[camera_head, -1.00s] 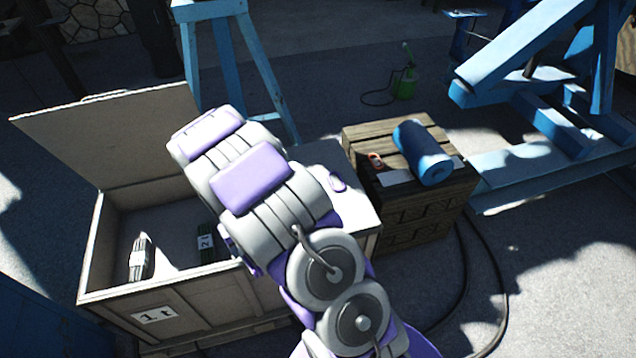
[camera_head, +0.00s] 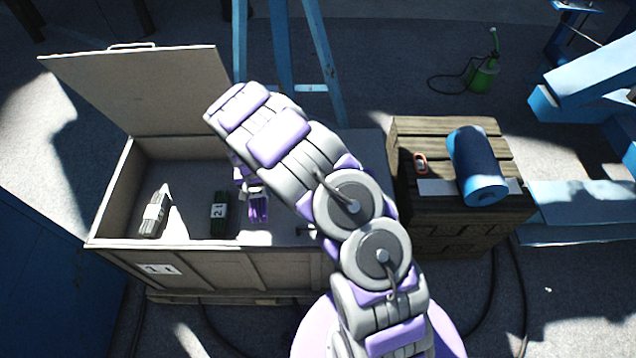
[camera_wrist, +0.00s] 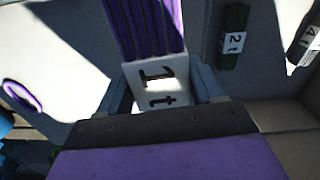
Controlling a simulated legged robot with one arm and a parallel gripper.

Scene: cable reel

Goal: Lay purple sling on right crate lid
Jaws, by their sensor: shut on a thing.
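The purple sling (camera_head: 258,208) is a ribbed bundle with a white "1 t" label (camera_wrist: 158,75). My gripper (camera_wrist: 160,90) is shut on its label end, with one finger on each side. In the head view my gripper (camera_head: 256,188) is over the open left part of the crate (camera_head: 215,255). I cannot tell how high the sling hangs above its floor. The right crate lid (camera_head: 374,160) is closed, grey and flat, partly hidden by my arm. In the wrist view a purple ring (camera_wrist: 22,96) lies at left.
A green "2 t" sling (camera_head: 219,212) and a grey sling (camera_head: 156,210) are in the crate. The left lid (camera_head: 140,88) stands open behind them. A wooden crate (camera_head: 450,235) at right carries a blue roll (camera_head: 477,165) and an orange shackle (camera_head: 420,163).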

